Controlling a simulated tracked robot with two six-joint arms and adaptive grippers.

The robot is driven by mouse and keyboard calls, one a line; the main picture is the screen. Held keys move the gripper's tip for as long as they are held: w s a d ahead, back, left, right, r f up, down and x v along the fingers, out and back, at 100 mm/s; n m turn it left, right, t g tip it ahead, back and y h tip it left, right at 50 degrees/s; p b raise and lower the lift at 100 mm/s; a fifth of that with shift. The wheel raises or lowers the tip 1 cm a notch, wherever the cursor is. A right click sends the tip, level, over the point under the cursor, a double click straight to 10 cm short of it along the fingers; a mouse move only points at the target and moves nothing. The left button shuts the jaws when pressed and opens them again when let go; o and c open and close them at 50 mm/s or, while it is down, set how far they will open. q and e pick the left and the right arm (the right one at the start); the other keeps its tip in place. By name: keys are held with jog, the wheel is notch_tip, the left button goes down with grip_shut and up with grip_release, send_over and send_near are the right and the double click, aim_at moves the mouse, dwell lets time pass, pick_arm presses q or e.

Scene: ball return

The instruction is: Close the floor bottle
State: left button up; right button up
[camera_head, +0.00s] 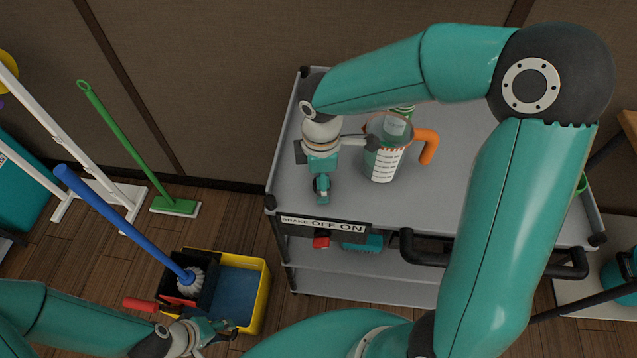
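A clear jug (382,165) with a lined white label and an orange handle stands on the top of the grey cart (440,195). A pale greenish item (395,127) shows at its mouth; I cannot tell whether it is inside or behind, or whether it is the floor bottle. No loose cap can be made out. My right gripper (322,187) hangs over the cart top, left of the jug; its fingers are too small to read. My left gripper (222,332) is low at the bottom left, in front of the yellow bucket; its finger opening is unclear.
A yellow mop bucket (258,285) with a blue-handled mop (120,222) stands left of the cart. A green broom (130,150) leans on the wall. The cart has a black push handle (490,258) and a lower shelf with a teal brush (364,243). My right arm covers the cart's right side.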

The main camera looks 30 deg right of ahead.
jog(key=c, duration=0.8)
jog(key=shift+r, duration=0.1)
notch_tip(320, 180, up, 20)
jog(key=p, duration=0.1)
dwell(0.3)
